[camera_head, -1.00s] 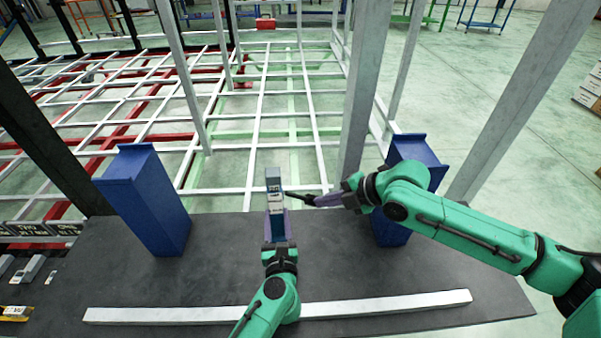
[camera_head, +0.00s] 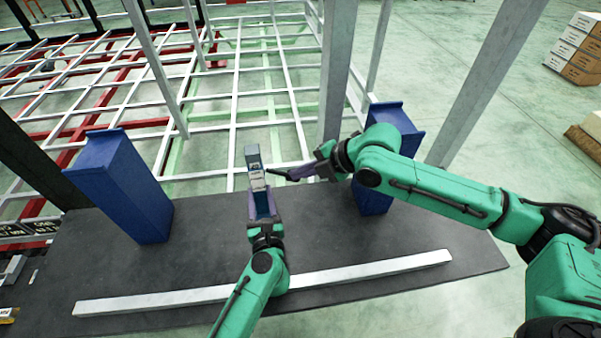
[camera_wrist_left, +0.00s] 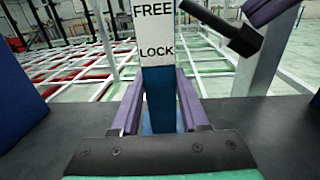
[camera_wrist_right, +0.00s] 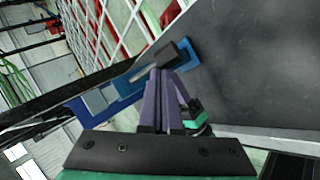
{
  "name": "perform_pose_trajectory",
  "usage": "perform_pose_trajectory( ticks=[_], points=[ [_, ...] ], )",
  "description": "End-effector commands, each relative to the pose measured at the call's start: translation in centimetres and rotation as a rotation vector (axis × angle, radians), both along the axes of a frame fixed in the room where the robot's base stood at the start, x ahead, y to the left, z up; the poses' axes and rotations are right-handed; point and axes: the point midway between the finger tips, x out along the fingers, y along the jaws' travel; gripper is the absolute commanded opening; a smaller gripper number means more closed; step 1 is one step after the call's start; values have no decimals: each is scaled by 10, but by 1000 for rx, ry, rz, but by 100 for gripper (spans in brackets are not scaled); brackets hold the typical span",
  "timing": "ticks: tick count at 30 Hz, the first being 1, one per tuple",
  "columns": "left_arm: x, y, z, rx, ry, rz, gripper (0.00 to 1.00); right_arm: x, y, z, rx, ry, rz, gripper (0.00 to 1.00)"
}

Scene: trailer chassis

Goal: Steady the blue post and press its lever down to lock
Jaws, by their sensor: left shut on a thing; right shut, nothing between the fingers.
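The blue post (camera_head: 263,203) stands roughly upright on the dark table, with a pale upper part. In the left wrist view, its white plate (camera_wrist_left: 152,30) reads FREE above LOCK. My left gripper (camera_head: 262,212) is shut on the post, one purple finger on each side. The dark lever (camera_wrist_left: 225,28) sticks out to the post's right, near the FREE marking. My right gripper (camera_head: 300,174) is shut and empty at the lever's outer end. In the right wrist view, its fingertips (camera_wrist_right: 163,74) are close to the lever (camera_wrist_right: 170,56); I cannot tell if they touch.
Large blue blocks stand on the table (camera_head: 215,262) at left (camera_head: 122,185) and right (camera_head: 374,200), the right one partly behind my right arm. A pale bar (camera_head: 330,277) lies along the front. A white frame (camera_head: 240,100) and a tall pale upright (camera_head: 338,65) are behind.

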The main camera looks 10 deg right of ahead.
Motion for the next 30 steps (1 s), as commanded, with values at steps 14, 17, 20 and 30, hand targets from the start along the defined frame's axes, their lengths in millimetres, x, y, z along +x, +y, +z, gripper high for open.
perform_pose_trajectory(
  ticks=[14,17,20,30],
  points=[
    [0,0,1,-1,-2,1,0,1,0,89,0,-2,0,0],
    [0,0,1,-1,-2,1,0,0,0,94,-1,1,0,0],
    [0,0,1,-1,-2,1,0,0,0,94,0,1,0,0],
    [0,0,1,0,-2,1,86,1,0,94,0,1,0,0]
  ],
)
